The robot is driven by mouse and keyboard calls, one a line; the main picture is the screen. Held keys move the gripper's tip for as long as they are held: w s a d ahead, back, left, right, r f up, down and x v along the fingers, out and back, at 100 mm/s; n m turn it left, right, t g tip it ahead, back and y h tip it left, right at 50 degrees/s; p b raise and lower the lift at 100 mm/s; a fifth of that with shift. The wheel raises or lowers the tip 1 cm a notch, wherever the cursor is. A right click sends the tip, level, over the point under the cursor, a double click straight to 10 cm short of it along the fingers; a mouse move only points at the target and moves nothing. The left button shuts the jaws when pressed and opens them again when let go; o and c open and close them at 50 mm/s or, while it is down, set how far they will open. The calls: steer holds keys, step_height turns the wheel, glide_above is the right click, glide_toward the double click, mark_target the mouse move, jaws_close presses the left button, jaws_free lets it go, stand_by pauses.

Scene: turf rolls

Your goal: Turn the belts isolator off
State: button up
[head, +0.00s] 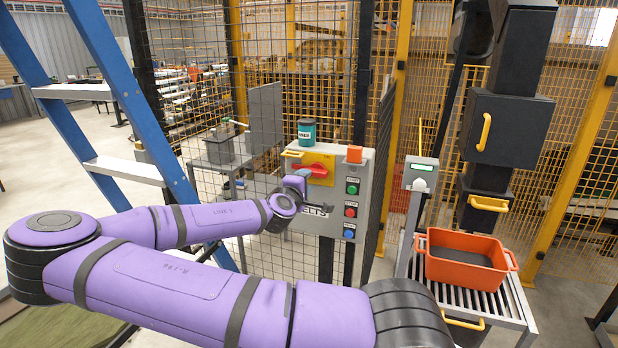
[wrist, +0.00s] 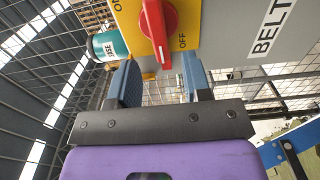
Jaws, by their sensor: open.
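The belts isolator is a red rotary handle (head: 318,170) on a yellow plate, on a grey control box (head: 338,212) labelled BELTS. In the wrist view the handle (wrist: 158,22) shows close up, with OFF lettered to its right and partly cut-off lettering to its left. The handle lies level across the box in the head view; I cannot tell which mark it points at. My gripper (head: 297,190) is in front of the box, just below the handle. In the wrist view the gripper (wrist: 160,72) is open, its blue fingers apart and empty, short of the handle.
Green, red and blue buttons (head: 351,211) run down the box's right side. A teal canister (head: 306,133) and an orange block (head: 354,154) are on its top. Mesh fencing stands behind. A blue ladder (head: 118,95) is at left; an orange crate (head: 465,259) sits on rollers at right.

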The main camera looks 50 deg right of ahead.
steer(key=shift+v, duration=2.45)
steer(key=shift+f, duration=0.1)
